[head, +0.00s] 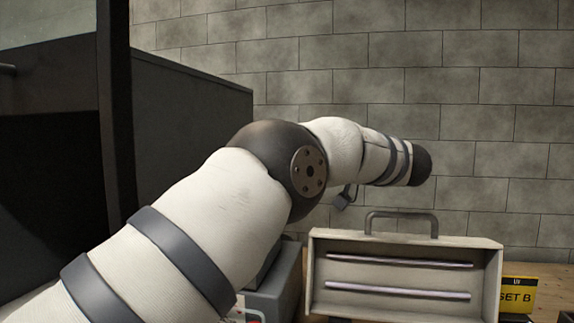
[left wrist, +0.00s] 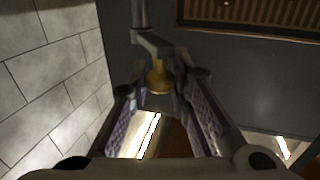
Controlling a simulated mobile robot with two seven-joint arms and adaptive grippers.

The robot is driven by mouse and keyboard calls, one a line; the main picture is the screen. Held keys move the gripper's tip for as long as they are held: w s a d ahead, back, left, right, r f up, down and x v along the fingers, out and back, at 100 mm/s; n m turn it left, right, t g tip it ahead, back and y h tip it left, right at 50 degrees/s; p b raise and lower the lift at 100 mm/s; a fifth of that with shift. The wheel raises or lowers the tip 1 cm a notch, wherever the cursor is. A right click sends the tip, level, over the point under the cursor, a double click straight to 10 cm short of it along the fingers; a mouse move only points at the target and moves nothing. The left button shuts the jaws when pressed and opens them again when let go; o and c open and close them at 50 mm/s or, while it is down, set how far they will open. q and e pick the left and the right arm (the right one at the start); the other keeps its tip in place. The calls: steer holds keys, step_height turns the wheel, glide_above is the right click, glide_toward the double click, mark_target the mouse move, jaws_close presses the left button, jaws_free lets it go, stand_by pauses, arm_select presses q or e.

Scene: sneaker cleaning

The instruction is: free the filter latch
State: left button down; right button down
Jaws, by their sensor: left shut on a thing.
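In the left wrist view, my left gripper (left wrist: 160,88) is shut, with its two fingertips around a brass-coloured knob (left wrist: 158,76). A grey bar (left wrist: 156,42), which looks like the latch arm, meets the knob just above the fingertips. A brown pleated panel (left wrist: 250,14), likely the filter, sits in a dark frame at the top right. How the latch engages cannot be made out. In the head view my left arm reaches across to the right, and its gripper and the latch are hidden. My right gripper is in neither view.
In the head view, an open cream box (head: 404,244) with a handle and two lit tubes stands at the lower right. A yellow sign (head: 518,295) reading "SET B" is beside it. A large dark cabinet (head: 190,110) fills the left; a block wall (head: 480,130) closes the back.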

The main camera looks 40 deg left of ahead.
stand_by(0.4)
arm_select(q)
steer(key=c, duration=1.5)
jaws_free()
